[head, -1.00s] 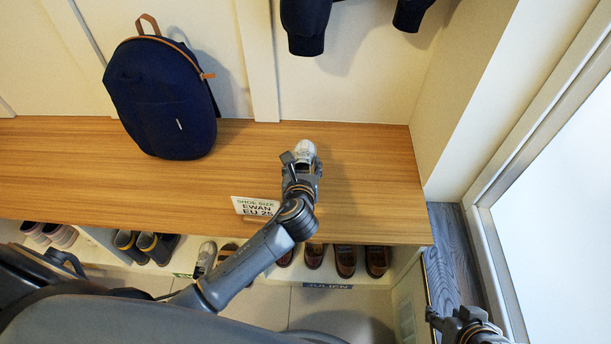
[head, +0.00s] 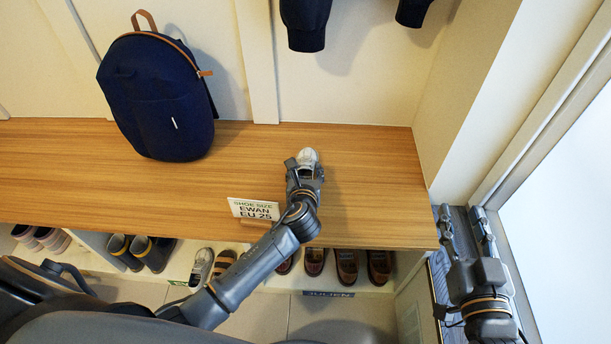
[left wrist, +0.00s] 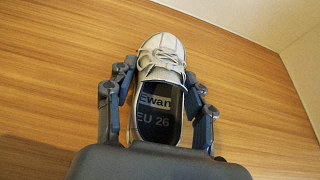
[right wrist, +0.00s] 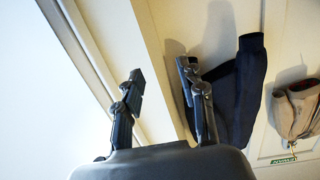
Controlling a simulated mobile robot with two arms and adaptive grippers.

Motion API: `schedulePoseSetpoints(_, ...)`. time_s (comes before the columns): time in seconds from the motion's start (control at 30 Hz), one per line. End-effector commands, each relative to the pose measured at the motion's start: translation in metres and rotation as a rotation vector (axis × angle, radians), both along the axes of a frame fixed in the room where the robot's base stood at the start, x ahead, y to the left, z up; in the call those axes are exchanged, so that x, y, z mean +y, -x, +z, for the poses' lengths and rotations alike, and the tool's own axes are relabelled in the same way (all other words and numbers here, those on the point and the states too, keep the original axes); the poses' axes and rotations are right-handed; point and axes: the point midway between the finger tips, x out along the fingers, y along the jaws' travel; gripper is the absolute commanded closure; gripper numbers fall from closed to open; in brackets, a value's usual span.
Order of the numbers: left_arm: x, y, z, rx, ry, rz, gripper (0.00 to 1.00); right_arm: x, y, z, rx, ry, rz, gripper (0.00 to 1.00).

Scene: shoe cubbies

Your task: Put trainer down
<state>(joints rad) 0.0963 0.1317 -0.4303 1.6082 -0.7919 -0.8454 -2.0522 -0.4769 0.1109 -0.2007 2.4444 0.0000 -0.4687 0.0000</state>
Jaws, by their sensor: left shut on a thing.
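The white lace-up trainer (head: 307,157) is above or on the wooden bench top, right of the backpack; I cannot tell whether its sole touches the wood. My left gripper (head: 305,168) is shut on it. In the left wrist view, the fingers lie on both sides of the trainer (left wrist: 161,57), toe pointing away, and its insole reads "Ewan EU 26". My right gripper (head: 467,218) is open and empty, right of the bench end. In the right wrist view its two fingers (right wrist: 162,72) stand apart with nothing between them.
A navy backpack (head: 158,98) stands on the bench (head: 370,190) at left. Several shoes (head: 346,265) fill the cubbies below. Dark sleeves (head: 305,28) hang above. The bench's right part is clear.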

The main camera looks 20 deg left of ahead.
Motion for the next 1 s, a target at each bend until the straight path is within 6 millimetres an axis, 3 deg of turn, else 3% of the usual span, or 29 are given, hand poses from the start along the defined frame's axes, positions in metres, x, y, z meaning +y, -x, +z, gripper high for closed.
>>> schedulePoseSetpoints(0.2, 0.000, 0.000, -0.008, -0.001, 0.000, -0.001, 0.80, 0.005, -0.002, 0.026, -0.142, -0.037, 0.009, 0.60)
schedulePoseSetpoints(0.6, 0.000, 0.000, -0.011, -0.001, -0.001, 0.000, 0.80, 0.005, -0.002, 0.029, -0.153, -0.039, 0.009, 0.60)
schedulePoseSetpoints(0.63, 0.000, 0.000, -0.011, -0.001, 0.000, 0.000, 0.41, 0.005, -0.002, 0.029, -0.153, -0.039, 0.009, 0.60)
schedulePoseSetpoints(0.7, 0.000, 0.000, -0.011, -0.001, 0.000, 0.000, 0.27, 0.005, -0.002, 0.029, -0.153, -0.039, 0.009, 0.60)
schedulePoseSetpoints(1.0, 0.000, 0.000, -0.010, 0.000, 0.000, 0.000, 0.24, 0.005, -0.002, 0.029, -0.153, -0.039, 0.009, 0.60)
